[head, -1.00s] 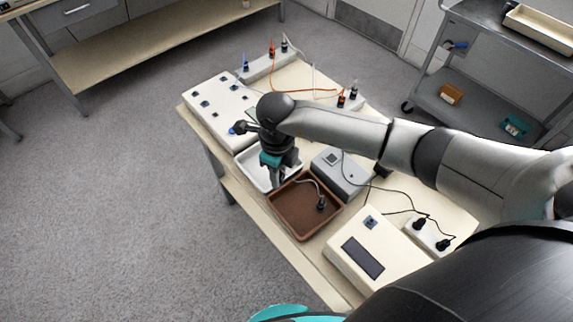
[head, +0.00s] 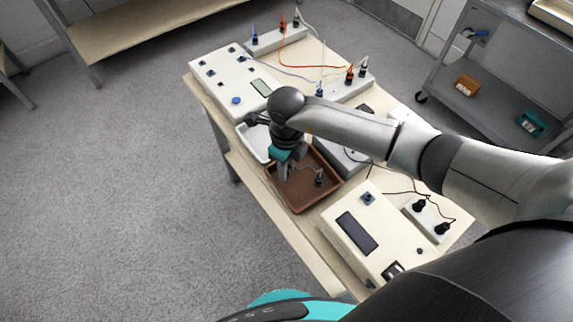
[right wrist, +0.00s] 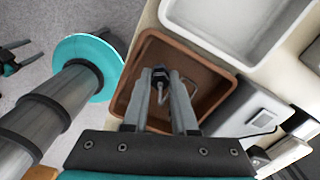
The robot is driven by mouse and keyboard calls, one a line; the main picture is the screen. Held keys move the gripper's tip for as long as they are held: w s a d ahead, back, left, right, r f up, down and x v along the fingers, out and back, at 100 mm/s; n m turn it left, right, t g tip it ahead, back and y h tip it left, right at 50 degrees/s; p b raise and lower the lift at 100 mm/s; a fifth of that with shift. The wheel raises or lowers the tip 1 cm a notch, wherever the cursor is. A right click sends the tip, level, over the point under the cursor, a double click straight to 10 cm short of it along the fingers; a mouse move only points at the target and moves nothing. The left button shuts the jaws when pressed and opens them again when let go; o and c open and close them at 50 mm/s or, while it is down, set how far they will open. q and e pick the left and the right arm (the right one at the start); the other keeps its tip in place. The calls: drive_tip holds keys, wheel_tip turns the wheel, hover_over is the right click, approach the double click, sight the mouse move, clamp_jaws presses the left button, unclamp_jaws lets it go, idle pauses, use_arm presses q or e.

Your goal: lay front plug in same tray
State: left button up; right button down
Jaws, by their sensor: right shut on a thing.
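The brown tray (head: 300,211) lies near the table's front-left edge; it also shows in the right wrist view (right wrist: 122,92). A black plug (head: 320,178) with a thin cord lies in its right part in the head view. My right gripper (head: 284,174) points down over the tray's left part. In the right wrist view its fingers (right wrist: 161,84) are shut on a dark plug (right wrist: 160,72) at the fingertips, over the tray floor. The gripper mostly hides this held plug in the head view. Whether it touches the floor I cannot tell.
A white tray (right wrist: 291,45) adjoins the brown tray, and a grey box (right wrist: 262,112) stands beside it. A cream device with a dark screen (head: 357,233) is nearer me. A socket panel (head: 222,72) and power strips with plugs (head: 279,38) are farther back.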

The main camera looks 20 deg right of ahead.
drive_tip(key=shift+f, duration=0.55)
drive_tip(key=shift+f+b, duration=0.3)
drive_tip(key=shift+b, duration=0.25)
drive_tip(key=c, duration=0.6)
unclamp_jaws()
drive_tip(key=shift+r, duration=0.1)
drive_tip(key=shift+r+p, duration=2.25)
drive_tip(key=shift+r, duration=0.2)
wheel_tip(320, 180, up, 15)
drive_tip(key=shift+r+p, duration=0.1)
drive_tip(key=shift+p, duration=0.9)
drive_tip(key=shift+s, duration=0.15)
